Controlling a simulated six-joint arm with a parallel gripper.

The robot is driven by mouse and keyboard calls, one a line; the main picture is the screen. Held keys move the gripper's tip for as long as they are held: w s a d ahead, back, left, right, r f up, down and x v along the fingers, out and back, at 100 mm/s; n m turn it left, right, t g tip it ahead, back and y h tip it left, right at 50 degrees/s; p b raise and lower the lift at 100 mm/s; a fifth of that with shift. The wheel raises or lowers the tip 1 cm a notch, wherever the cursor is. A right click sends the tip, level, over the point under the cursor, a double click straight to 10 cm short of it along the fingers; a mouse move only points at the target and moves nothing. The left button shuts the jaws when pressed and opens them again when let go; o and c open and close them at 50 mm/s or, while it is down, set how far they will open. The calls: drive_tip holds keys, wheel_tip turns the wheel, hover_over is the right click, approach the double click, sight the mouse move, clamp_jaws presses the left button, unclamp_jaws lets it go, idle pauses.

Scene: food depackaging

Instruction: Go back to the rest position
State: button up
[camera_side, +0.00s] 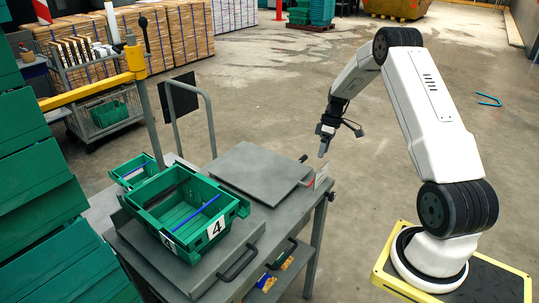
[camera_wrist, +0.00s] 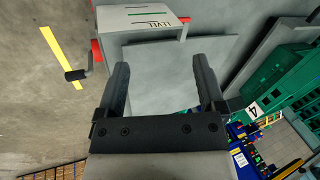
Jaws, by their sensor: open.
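My gripper (camera_side: 324,146) hangs in the air by the right edge of the grey work table, fingers pointing down. In the wrist view my gripper (camera_wrist: 162,82) has its two dark fingers wide apart with nothing between them. A flat grey plate (camera_side: 258,172) lies on the table near it, bare on top. A green crate marked 4 (camera_side: 217,228) stands on the front part of the table, with a blue strip inside. The crate also shows at the right of the wrist view (camera_wrist: 270,98).
A small green bin (camera_side: 133,171) sits behind the crate. A black panel on a metal frame (camera_side: 181,97) rises at the table's back. Stacked green crates (camera_side: 35,190) fill the left. The concrete floor (camera_side: 270,85) behind my gripper is clear.

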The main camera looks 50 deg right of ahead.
drive_tip(key=a+r+m+h, duration=0.1)
drive_tip(key=a+r, duration=0.2)
drive_tip(key=a, duration=0.6)
drive_tip(key=a+r+h, duration=0.2)
drive_tip(key=a+r, duration=0.2)
drive_tip(key=a, duration=0.6)
drive_tip(key=s+a+r+m+t, duration=0.1)
drive_tip(key=s+a+t, duration=0.1)
drive_tip(key=s+a, duration=0.7)
drive_tip(key=a, duration=0.4)
drive_tip(key=shift+s+r+m+t+h, duration=0.3)
drive_tip(key=shift+s+r+h, duration=0.05)
drive_tip(key=shift+r+h, duration=0.05)
